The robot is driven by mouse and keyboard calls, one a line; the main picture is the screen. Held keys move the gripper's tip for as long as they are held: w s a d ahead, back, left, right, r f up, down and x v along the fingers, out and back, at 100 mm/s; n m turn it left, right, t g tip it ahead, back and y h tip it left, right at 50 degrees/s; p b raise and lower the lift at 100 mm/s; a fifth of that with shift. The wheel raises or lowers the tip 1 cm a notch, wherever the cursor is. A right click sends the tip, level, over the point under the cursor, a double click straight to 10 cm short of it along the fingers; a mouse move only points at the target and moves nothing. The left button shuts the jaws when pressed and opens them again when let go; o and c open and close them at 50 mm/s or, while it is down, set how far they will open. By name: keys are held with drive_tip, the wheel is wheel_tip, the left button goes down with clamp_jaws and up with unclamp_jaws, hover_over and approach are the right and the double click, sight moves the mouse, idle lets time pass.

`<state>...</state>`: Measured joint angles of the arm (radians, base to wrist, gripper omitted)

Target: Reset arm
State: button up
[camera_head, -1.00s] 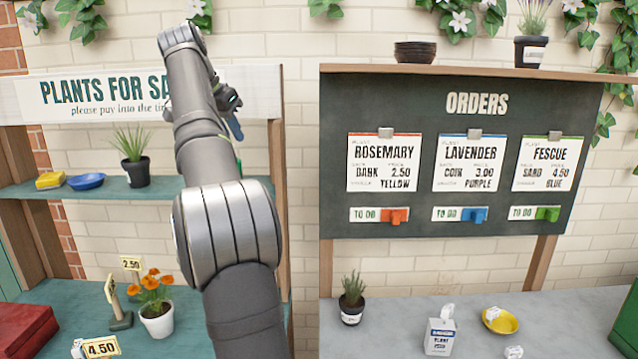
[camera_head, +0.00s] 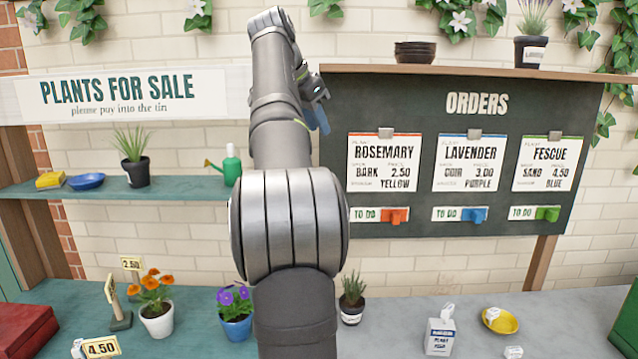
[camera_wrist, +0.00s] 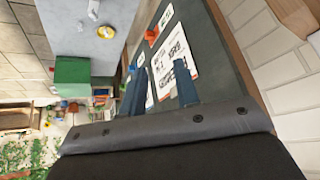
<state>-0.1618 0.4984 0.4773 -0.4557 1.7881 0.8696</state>
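My arm rises through the middle of the head view, and my gripper (camera_head: 319,118) is at its upper right, raised in front of the left edge of the orders board (camera_head: 450,115). In the wrist view my gripper (camera_wrist: 160,84) has its two blue fingers apart with nothing between them. The board shows tilted beyond the fingers, with the cards on it partly hidden by them.
A rosemary pot (camera_head: 352,300), a white box (camera_head: 440,337) and a yellow saucer (camera_head: 500,320) stand on the grey counter. Orange flowers (camera_head: 157,305) and purple flowers (camera_head: 235,313) stand on the green counter. A watering can (camera_head: 231,168) is on the left shelf.

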drive_tip(key=w+d+f+m, duration=0.1)
drive_tip(key=d+f, duration=0.2)
drive_tip(key=d, duration=0.6)
drive_tip(key=shift+d+m+g, duration=0.2)
drive_tip(key=shift+m+g, duration=0.1)
drive_tip(key=shift+m, duration=0.1)
drive_tip(key=shift+w, duration=0.1)
drive_tip(key=a+r+n, duration=0.1)
drive_tip(key=a+n, duration=0.1)
drive_tip(key=a, duration=0.8)
drive_tip(key=a+r+n+t+y, duration=0.1)
drive_tip(key=a+r+n, duration=0.1)
drive_tip(key=a, duration=0.9)
drive_tip(key=shift+s+a+n, duration=0.2)
drive_tip(key=shift+s+n, duration=0.1)
drive_tip(key=shift+s, duration=0.15)
drive_tip(key=shift+r, duration=0.1)
